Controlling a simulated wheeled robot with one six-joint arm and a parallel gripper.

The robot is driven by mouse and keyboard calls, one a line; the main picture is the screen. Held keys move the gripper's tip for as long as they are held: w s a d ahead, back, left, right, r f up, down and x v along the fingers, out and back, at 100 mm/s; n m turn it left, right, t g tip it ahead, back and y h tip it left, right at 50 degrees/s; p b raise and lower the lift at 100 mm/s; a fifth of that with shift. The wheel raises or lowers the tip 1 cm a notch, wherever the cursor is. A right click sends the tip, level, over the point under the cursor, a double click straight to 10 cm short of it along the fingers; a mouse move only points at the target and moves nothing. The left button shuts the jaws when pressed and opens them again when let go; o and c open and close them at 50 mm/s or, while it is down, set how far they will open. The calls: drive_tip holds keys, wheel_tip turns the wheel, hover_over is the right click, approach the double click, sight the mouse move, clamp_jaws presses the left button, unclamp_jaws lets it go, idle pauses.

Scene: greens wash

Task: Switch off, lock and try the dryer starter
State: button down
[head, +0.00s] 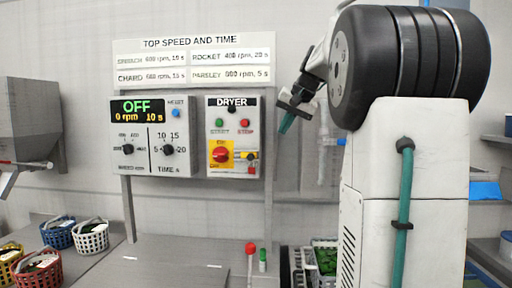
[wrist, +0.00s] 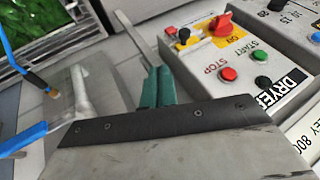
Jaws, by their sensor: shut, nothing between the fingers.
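The dryer starter (head: 233,136) is a grey box on the panel, labelled DRYER. It has a green START button (head: 219,123), a red STOP button (head: 245,123) and a red rotary switch (head: 220,154) on a yellow plate. A small yellow part with a black knob (head: 250,156) sits beside the switch. In the wrist view the red switch (wrist: 220,24) and STOP button (wrist: 228,74) show upside down; the handle's exact setting is unclear. My gripper (head: 285,124), with green fingers, is shut and empty, right of the box and apart from it. It also shows in the wrist view (wrist: 157,88).
A control box with a display (head: 138,107) reading OFF, 0 rpm, 10 s stands left of the starter. A red-topped post (head: 251,249) and a green-topped one (head: 263,254) stand on the bench below. Baskets (head: 92,236) are at left; a crate of greens (head: 325,260) is at lower right.

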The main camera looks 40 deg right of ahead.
sight(245, 156)
drive_tip(key=w+a+f, duration=0.2)
drive_tip(key=w+f, duration=0.6)
drive_tip(key=shift+w+f, duration=0.35)
drive_tip(key=shift+w, duration=0.1)
